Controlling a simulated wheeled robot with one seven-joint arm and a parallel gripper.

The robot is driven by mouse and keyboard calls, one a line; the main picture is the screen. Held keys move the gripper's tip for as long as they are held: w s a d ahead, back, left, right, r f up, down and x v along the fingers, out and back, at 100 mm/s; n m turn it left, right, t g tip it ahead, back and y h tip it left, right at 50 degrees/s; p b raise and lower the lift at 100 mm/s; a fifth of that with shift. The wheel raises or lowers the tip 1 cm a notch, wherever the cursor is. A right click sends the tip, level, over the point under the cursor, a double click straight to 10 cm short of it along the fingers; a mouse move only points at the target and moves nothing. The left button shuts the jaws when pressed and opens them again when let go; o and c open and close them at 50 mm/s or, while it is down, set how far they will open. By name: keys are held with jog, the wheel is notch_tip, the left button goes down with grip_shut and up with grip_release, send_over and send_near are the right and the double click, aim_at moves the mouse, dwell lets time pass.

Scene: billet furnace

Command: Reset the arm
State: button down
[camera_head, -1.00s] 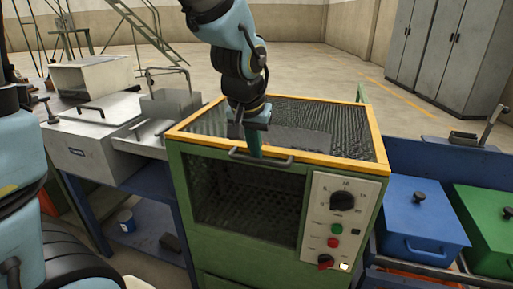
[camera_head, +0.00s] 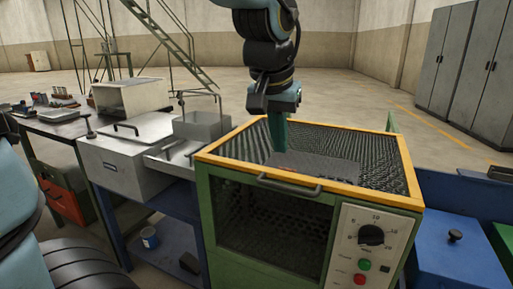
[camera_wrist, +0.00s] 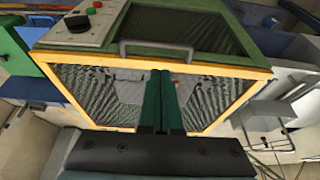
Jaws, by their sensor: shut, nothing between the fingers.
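My gripper (camera_head: 277,140) shows in the head view above the top of the green furnace, pointing down, behind the front handle. Its teal fingers are together with nothing between them. In the wrist view the two dark green fingers of my gripper (camera_wrist: 161,85) lie side by side over the mesh top. The furnace (camera_head: 213,232) is a green box with a yellow-edged mesh top (camera_head: 370,150), a grey handle (camera_head: 290,186) and a mesh front window. Whether the fingertips touch the top I cannot tell.
A control panel (camera_head: 371,245) with a black dial is on the furnace's front right. A grey metal box (camera_head: 125,150) stands on a blue bench at left. A blue lidded bin (camera_head: 455,255) is at right. Grey cabinets (camera_head: 470,65) stand behind. The floor behind is clear.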

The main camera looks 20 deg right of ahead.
jog(key=w+a+f+n+y+p, duration=0.1)
jog(key=a+f, duration=0.4)
jog(key=a, duration=0.8)
jog(key=w+a+f+n+g+y+p, duration=0.1)
jog(key=w+a+f+n+p, duration=0.2)
jog(key=a, duration=1)
notch_tip(320, 180, down, 3)
jog(key=w+n, duration=0.2)
jog(key=n, duration=0.1)
jog(key=shift+w+a+y, duration=0.3)
jog(key=shift+w+a, duration=0.05)
jog(key=c, duration=1.6)
grip_release()
jog(key=shift+r, duration=0.1)
